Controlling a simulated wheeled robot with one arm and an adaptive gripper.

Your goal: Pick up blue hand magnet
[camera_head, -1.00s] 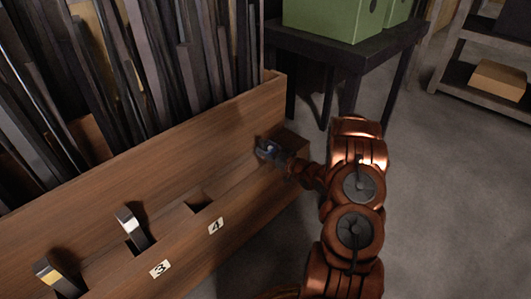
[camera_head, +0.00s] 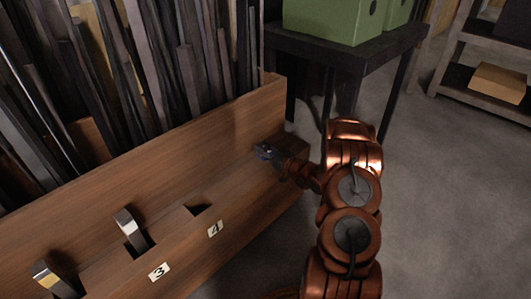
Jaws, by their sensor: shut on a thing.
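My gripper (camera_head: 268,153) is at the right end of the wooden rack (camera_head: 225,185), low over its ledge. It is shut on a small dark thing, taken to be the blue hand magnet; the jaws hide most of it, and its colour and shape are hard to make out. The slot by label 4 (camera_head: 215,229) looks empty. A metal-ended handle (camera_head: 131,226) stands tilted in the slot near label 3 (camera_head: 158,272). Another handle with a yellow band (camera_head: 48,278) stands at the lower left.
Dark strips and boards (camera_head: 140,75) stand packed in the bin behind the rack. A dark table (camera_head: 345,52) with green boxes (camera_head: 330,20) stands beyond my arm. A shelf with a cardboard box (camera_head: 499,82) is at the upper right. The floor (camera_head: 450,200) on the right is clear.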

